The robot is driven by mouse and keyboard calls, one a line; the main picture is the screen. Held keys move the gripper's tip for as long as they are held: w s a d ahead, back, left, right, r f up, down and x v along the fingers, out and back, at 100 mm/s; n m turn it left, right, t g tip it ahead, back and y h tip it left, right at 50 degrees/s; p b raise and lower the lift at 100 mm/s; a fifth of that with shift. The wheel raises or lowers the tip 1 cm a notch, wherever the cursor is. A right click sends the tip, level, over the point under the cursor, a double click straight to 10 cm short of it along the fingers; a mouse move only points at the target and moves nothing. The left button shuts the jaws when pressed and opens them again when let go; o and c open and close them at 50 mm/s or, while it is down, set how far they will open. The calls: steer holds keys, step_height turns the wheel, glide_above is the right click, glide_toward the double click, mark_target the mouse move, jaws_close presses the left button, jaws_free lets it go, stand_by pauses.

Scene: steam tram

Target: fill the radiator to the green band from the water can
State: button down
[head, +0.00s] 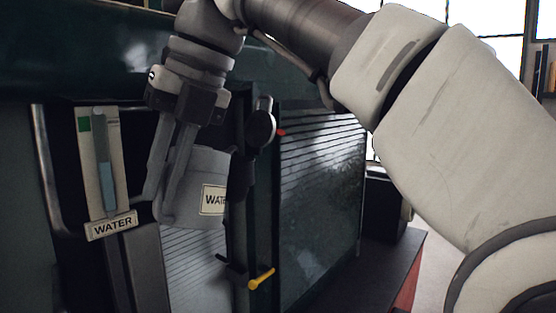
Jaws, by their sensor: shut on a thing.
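My gripper (162,203) points down and is shut on the grey water can (188,212), which has a cream label partly reading "WATER". The can is held in the air, close to upright, in front of the dark green bodywork. To its left is a pale gauge plate (112,160) with a green band (84,124) near its top and an upright tube (105,170). Light blue shows in the tube's lower part, its top below the green band. A "WATER" plate (112,225) sits under the gauge. I cannot make out the radiator's filler opening or any water flowing.
A black round knob or cap (262,127) is just right of the can, with a small red tip (281,132) beside it. A yellow-handled lever (262,278) sticks out below. Slatted dark panels (322,190) stand to the right. Open floor (436,270) shows at lower right.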

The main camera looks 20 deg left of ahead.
steer(key=shift+r, duration=0.2)
steer(key=shift+r+g+p, duration=0.5)
steer(key=shift+r+p, duration=0.25)
steer(key=shift+p, duration=0.5)
steer(key=shift+r, duration=0.1)
steer(key=shift+r+g+p, duration=0.4)
steer(key=shift+r+p, duration=0.4)
steer(key=shift+p, duration=0.45)
stand_by(0.9)
steer(key=shift+w+r+p, duration=0.1)
steer(key=shift+r+p, duration=0.25)
steer(key=shift+p, duration=0.15)
steer(key=shift+w+r+m+g+p, duration=0.15)
steer(key=shift+r+m+g+p, duration=0.15)
steer(key=shift+r+g+p, duration=0.35)
steer(key=shift+p, duration=0.3)
